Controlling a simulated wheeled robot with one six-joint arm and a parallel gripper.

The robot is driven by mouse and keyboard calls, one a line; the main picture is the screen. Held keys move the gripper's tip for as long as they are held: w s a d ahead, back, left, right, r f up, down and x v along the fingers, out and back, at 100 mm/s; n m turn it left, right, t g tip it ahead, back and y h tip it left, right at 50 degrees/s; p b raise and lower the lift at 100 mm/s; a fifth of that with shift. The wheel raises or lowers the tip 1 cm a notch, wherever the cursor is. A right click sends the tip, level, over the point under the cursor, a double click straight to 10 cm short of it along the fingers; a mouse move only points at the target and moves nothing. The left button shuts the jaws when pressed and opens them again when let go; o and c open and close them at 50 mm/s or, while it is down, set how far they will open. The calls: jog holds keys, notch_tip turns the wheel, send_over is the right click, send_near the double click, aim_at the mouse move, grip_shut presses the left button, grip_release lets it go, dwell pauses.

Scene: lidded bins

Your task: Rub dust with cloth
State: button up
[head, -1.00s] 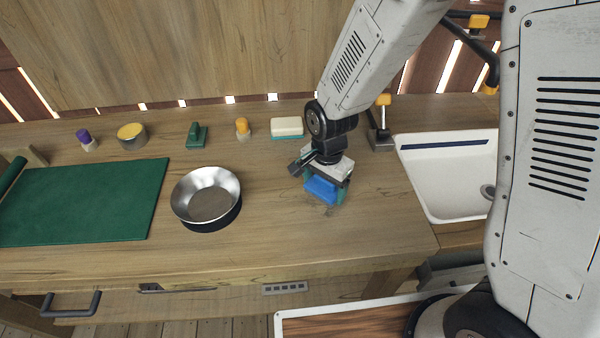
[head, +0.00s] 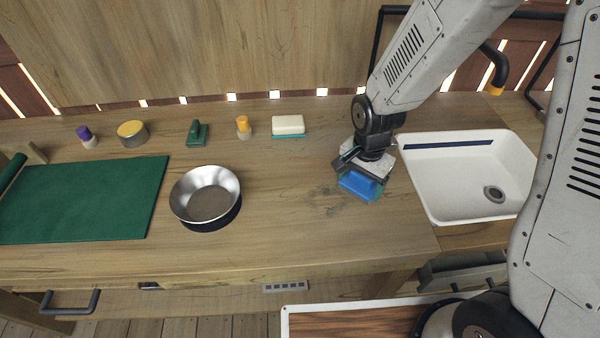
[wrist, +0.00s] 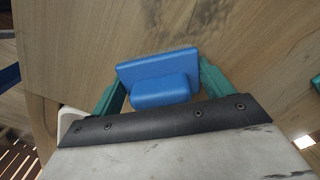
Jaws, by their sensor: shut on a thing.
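My gripper (head: 363,180) is shut on a blue block with a raised grip (head: 357,185), at the right part of the worktop beside the sink. The block looks more like a brush or scrubber than a cloth. In the wrist view the blue block (wrist: 158,70) sits between the green fingers, with a fine ridged far edge. A dark, smudgy dust patch (head: 338,203) lies on the wood just left of and in front of the block. It also shows beyond the block in the wrist view (wrist: 185,18). Whether the block touches the wood cannot be told.
A metal bowl (head: 205,195) stands left of centre, by a green mat (head: 85,200). Along the back are a purple-topped item (head: 86,137), a yellow-lidded tin (head: 132,133), a green tool (head: 197,133), an orange-topped bottle (head: 243,127) and a sponge (head: 288,126). A white sink (head: 460,165) is right.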

jog(key=shift+a+r, duration=0.1)
jog(key=shift+r, duration=3.8)
